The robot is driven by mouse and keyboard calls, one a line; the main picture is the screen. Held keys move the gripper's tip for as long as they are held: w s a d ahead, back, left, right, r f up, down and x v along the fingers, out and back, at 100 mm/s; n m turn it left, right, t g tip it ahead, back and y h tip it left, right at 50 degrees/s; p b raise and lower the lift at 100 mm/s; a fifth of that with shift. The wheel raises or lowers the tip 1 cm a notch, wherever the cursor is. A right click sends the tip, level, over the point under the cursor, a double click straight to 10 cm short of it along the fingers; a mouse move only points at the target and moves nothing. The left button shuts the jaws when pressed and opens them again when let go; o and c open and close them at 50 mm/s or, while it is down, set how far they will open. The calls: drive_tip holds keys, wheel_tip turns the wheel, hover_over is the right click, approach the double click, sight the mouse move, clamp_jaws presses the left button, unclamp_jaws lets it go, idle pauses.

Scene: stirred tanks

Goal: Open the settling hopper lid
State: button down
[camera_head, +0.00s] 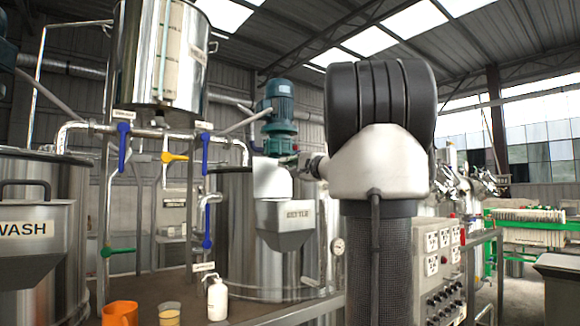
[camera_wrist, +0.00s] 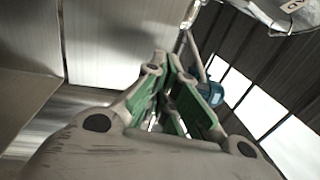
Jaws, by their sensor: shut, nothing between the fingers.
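The settling hopper (camera_head: 285,225) is a grey metal box with a sloped lower part and a "SETTLE" label, on the front of the middle tank in the head view. A pale flat panel (camera_head: 272,180) stands roughly upright above its top and looks like its lid, raised. My gripper (camera_head: 294,161) is by the panel's upper right, partly hidden by my arm. In the wrist view my gripper (camera_wrist: 167,63) is shut and empty, with the fingertips together. A large pale metal panel (camera_wrist: 110,40) lies just beyond the tips; I cannot tell whether they touch.
A wash hopper (camera_head: 28,245) with a black handle is at far left. An orange mug (camera_head: 119,314), a glass (camera_head: 169,313) and a white bottle (camera_head: 217,300) stand on the front deck. A control panel (camera_head: 438,265) is at right. A green motor (camera_head: 279,115) rises behind the hopper.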

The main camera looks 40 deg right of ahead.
drive_tip(key=s, duration=1)
drive_tip(key=shift+s+r, duration=0.25)
drive_tip(key=shift+r, duration=0.1)
drive_tip(key=shift+f, duration=0.1)
drive_tip(key=s+a+f+n+g, duration=0.1)
drive_tip(key=s+a+f+g, duration=0.15)
drive_tip(key=f, duration=0.55)
drive_tip(key=s+a+f+n+g+y, duration=0.1)
drive_tip(key=s+f+n+g, duration=0.2)
drive_tip(key=f, duration=0.5)
drive_tip(key=s+a+f+g, duration=0.1)
drive_tip(key=s+f+g, duration=0.25)
drive_tip(key=f, duration=0.45)
drive_tip(key=s+a+f+n+g+h, duration=0.2)
drive_tip(key=s+a+f+n+g, duration=0.5)
drive_tip(key=s+a+f+n, duration=0.35)
drive_tip(key=a+n, duration=0.1)
drive_tip(key=a, duration=0.1)
drive_tip(key=a+f+n+y, duration=0.1)
drive_tip(key=n, duration=0.1)
drive_tip(key=shift+s+a+n+t, duration=0.15)
drive_tip(key=shift+a+n+t, duration=0.1)
drive_tip(key=shift+a+t, duration=0.1)
